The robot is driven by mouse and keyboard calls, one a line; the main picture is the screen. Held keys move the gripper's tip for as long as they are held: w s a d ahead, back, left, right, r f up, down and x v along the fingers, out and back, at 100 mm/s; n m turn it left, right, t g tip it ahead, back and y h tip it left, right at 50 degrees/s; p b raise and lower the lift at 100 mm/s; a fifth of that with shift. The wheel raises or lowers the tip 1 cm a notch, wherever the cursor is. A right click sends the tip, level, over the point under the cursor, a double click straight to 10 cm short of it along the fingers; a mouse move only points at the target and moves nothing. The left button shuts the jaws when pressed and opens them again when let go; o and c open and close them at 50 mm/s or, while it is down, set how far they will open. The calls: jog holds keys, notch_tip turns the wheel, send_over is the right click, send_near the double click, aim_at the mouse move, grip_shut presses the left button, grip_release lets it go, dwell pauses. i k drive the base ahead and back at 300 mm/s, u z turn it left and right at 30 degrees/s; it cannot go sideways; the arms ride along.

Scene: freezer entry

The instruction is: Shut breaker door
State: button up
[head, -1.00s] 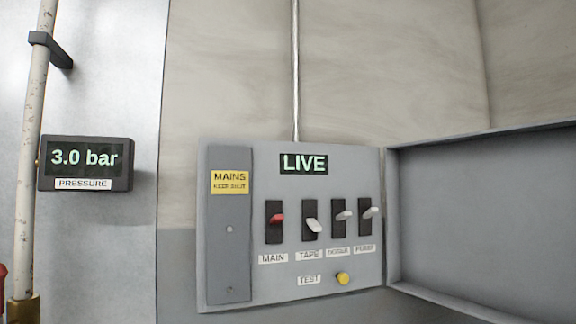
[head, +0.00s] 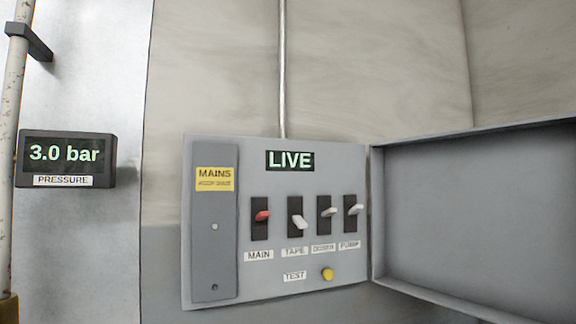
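The breaker door (head: 475,215) is a grey panel with a raised rim. It stands wide open to the right of the breaker box (head: 215,285), joined along the box's right edge, and runs out of the picture at the right. The box's face shows a red MAIN switch (head: 262,216), several switches in all, the others pale, and a yellow TEST button (head: 327,274). A display (head: 290,160) on it reads LIVE. My gripper is not in view.
A pressure display (head: 66,158) reading 3.0 bar is on the wall at the left, beside a vertical pale pipe (head: 12,110). A thin conduit (head: 282,70) runs up the wall from the box. A MAINS cover strip (head: 212,250) is on the box's left side.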

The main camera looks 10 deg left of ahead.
aim_at(480, 222)
jog(key=z, duration=0.5)
jog(key=k, duration=1.15)
jog(key=z, duration=0.85)
jog(key=i, duration=1.35)
jog(key=u, duration=0.25)
